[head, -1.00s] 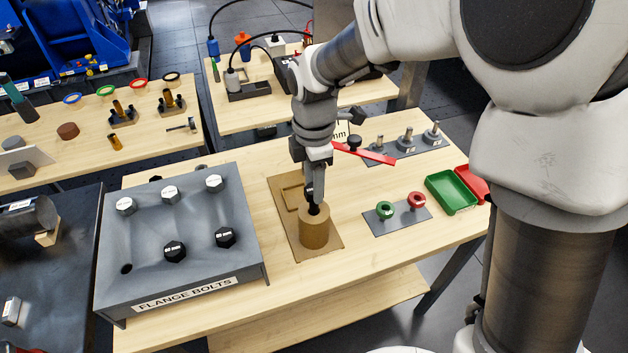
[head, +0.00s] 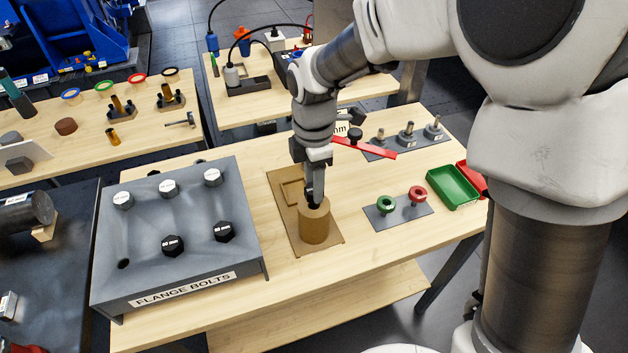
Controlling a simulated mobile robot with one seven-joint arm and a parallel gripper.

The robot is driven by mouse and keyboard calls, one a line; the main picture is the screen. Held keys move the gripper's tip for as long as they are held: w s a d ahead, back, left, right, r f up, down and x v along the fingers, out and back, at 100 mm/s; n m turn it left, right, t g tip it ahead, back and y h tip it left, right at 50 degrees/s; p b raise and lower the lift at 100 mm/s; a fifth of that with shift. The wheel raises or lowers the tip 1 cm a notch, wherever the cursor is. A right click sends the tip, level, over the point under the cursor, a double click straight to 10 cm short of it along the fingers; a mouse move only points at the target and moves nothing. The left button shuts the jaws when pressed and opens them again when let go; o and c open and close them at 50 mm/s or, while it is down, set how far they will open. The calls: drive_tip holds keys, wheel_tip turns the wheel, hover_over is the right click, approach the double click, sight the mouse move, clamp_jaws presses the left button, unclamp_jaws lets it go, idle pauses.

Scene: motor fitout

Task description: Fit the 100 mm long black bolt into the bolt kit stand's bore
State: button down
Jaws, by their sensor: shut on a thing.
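The grey bolt kit stand (head: 235,262), labelled FLANGE BOLTS, is at the left of the near table. Its empty bore (head: 124,264) is at the front left. Silver-headed bolts fill its back row; two black-headed bolts (head: 173,246) stand in front, one reading 60 mm. A brown cylinder (head: 314,228) stands on a brown base to the right. My gripper (head: 314,201) points down at the cylinder's top and is shut on a dark piece there, apparently the black bolt's head. The fingers mostly cover it; any shank and its label are hidden.
A grey plate with green and red rings (head: 387,205) lies right of the cylinder. Beyond are a red bar (head: 365,148), a plate with upright pins (head: 406,135) and a green tray (head: 453,188).

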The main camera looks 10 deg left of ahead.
drive_tip(key=shift+f+b, duration=0.95)
drive_tip(key=shift+f, duration=0.55)
idle(0.3)
drive_tip(key=shift+c, duration=1.6)
unclamp_jaws()
drive_tip(key=shift+r, duration=0.1)
wheel_tip(320, 180, up, 17)
drive_tip(key=p, duration=0.2)
drive_tip(key=shift+r, duration=0.2)
